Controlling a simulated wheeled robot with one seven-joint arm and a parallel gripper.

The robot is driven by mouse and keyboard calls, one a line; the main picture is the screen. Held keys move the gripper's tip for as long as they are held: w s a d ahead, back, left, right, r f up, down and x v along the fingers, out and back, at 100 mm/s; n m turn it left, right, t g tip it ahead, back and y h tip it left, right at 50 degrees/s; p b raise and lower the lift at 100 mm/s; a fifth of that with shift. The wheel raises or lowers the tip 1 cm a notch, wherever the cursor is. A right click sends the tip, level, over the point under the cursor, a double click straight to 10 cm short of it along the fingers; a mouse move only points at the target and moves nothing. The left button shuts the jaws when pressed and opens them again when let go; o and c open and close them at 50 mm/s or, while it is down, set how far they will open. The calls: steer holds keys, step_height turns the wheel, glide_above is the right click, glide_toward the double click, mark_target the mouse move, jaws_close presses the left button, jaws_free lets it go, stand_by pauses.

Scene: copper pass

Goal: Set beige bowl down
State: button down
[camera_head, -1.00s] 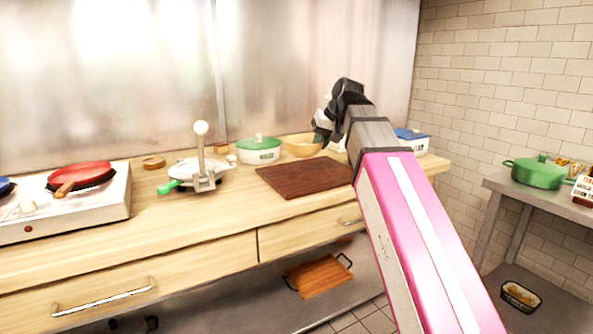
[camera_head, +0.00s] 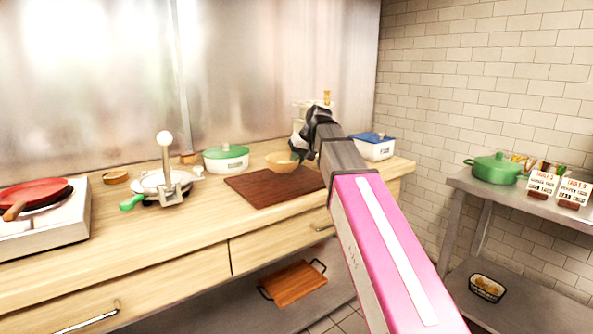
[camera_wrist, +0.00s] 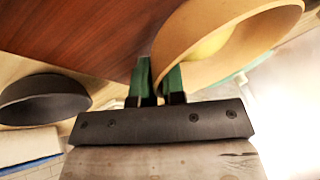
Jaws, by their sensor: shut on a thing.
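The beige bowl (camera_head: 280,165) is at the back edge of the dark wooden cutting board (camera_head: 262,187) on the counter. It also fills the upper right of the wrist view (camera_wrist: 236,24), slightly tilted there, with something yellowish inside. My gripper (camera_head: 297,153) is at the bowl's right side. In the wrist view its green fingertips (camera_wrist: 160,78) are shut on the bowl's rim. I cannot tell whether the bowl's base touches the board or hangs just above it.
A green-lidded white pot (camera_head: 226,159) stands left of the bowl. A blue-lidded white container (camera_head: 372,149) stands to the right. A dark bowl (camera_wrist: 42,100) shows at left in the wrist view. A press with a white-knobbed lever (camera_head: 165,172) is farther left. The board's front is clear.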

steer(key=shift+f, duration=1.9)
steer(key=shift+f, duration=0.1)
steer(key=c, duration=1.2)
jaws_free()
steer(key=v, duration=1.2)
